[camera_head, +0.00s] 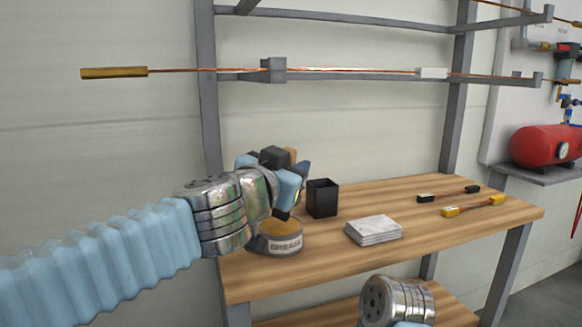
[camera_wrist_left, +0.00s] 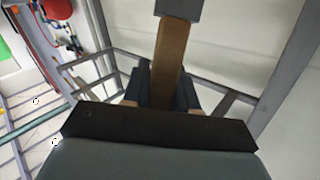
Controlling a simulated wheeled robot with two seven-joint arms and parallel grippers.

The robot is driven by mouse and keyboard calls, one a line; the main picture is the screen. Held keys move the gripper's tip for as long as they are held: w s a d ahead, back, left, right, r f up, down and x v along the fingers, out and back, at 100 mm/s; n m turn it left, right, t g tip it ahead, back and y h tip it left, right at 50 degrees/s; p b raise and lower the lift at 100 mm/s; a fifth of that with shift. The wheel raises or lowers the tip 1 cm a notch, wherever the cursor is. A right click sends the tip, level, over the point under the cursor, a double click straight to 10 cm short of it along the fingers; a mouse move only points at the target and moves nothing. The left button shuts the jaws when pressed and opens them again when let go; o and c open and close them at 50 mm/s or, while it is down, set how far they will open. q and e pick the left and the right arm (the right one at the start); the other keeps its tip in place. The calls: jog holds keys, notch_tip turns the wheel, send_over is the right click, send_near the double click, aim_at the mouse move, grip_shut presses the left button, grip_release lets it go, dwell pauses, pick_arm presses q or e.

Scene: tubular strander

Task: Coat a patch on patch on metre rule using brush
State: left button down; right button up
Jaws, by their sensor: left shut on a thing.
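My left gripper (camera_head: 277,170) is shut on the brush and holds it above the grease tin at the left end of the wooden bench. The brush's brown handle (camera_wrist_left: 167,60) runs between the fingers in the left wrist view, with a grey part at its far end. In the head view the gripper hides most of the brush; a dark tip shows below the fingers, just over the tin. The round grease tin (camera_head: 281,243) is open, with tan grease inside. I cannot make out a metre rule in either view. My right gripper's fingers are out of view.
On the wooden bench (camera_head: 330,263) stand a black square cup (camera_head: 322,198), a stack of white sheets (camera_head: 373,230) and short leads with black and yellow ends (camera_head: 473,206). Grey rack rails behind hold copper rods (camera_head: 200,71). A red tank (camera_head: 545,146) sits at right.

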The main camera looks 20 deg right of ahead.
pick_arm(q)
jog(key=shift+f+b, duration=0.45)
jog(key=shift+f, duration=0.1)
dwell(0.4)
jog(key=shift+f, duration=0.2)
dwell(1.3)
notch_tip(320, 180, up, 3)
jog(key=p, duration=0.4)
jog(key=shift+r, duration=2.15)
